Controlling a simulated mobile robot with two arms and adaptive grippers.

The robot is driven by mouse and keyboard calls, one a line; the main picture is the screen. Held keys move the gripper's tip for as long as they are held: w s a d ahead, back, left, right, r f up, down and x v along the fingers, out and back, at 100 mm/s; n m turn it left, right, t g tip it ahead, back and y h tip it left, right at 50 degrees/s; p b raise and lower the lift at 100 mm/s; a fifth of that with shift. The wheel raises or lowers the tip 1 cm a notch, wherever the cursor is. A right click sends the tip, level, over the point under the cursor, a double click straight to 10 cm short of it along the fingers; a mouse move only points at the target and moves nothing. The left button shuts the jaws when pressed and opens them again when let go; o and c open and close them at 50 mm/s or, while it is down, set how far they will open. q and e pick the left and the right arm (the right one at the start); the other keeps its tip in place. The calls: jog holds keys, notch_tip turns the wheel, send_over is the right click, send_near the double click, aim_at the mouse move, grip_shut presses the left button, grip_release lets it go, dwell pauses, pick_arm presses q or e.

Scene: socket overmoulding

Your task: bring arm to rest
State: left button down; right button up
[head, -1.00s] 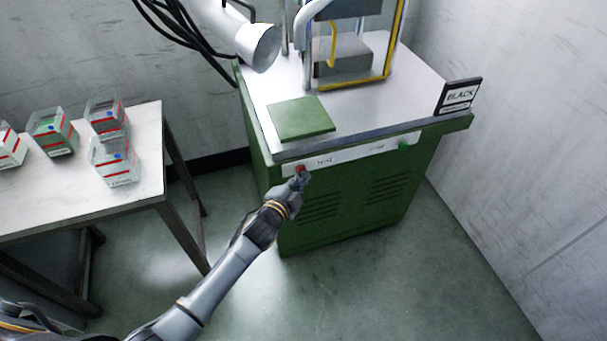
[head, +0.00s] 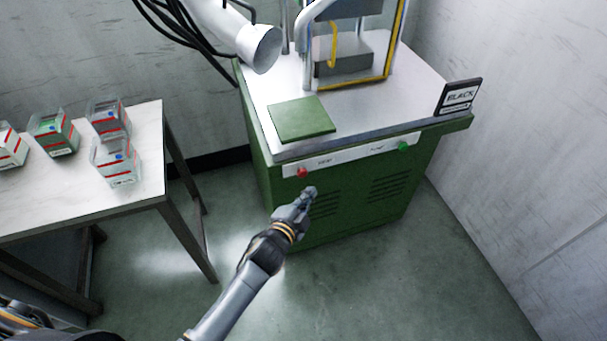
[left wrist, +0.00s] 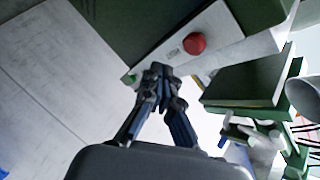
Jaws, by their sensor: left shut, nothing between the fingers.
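My left gripper (head: 309,193) is shut and empty. In the head view it hangs in front of the green machine cabinet (head: 355,205), a little below and to the right of the red button (head: 302,172). In the left wrist view the closed fingertips (left wrist: 158,72) point towards the panel, and the red button (left wrist: 194,43) shows clear of them, up and to the right. The green button (head: 403,146) is at the right end of the same white panel (head: 350,155). My right gripper is in neither view.
A white table (head: 150,185) with several small labelled boxes (head: 118,160) stands at the left. A press (head: 345,55), a green pad (head: 302,119) and a BLACK sign (head: 458,96) are on the cabinet top. The floor (head: 390,290) in front and to the right is clear.

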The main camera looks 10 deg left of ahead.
pick_arm(q)
jog(key=shift+f, duration=0.1)
jog(key=s+a+f+n+g+y, duration=0.1)
jog(key=s+a+f+n+g, duration=0.15)
jog(key=s+f, duration=0.55)
jog(key=s+a+f+n+g+y, duration=0.1)
jog(key=s+a+f+n+g, duration=0.3)
jog(key=f, duration=0.7)
jog(key=s+a+f+g+y, duration=0.1)
jog(key=s+f, duration=0.6)
jog(key=f, duration=0.3)
jog(key=s+a+f+n+g, duration=0.1)
jog(key=s+a+f+g, duration=0.1)
jog(key=s, duration=0.7)
jog(key=s+a+f+n+g, duration=0.2)
jog(key=s+f, duration=0.3)
jog(key=s, duration=0.4)
jog(key=s+a+f+n+g+y, duration=0.1)
jog(key=s+a+f+n+g, duration=0.1)
jog(key=s, duration=0.7)
notch_tip(320, 180, down, 2)
jog(key=shift+a+f, duration=0.1)
jog(key=shift+a, duration=0.5)
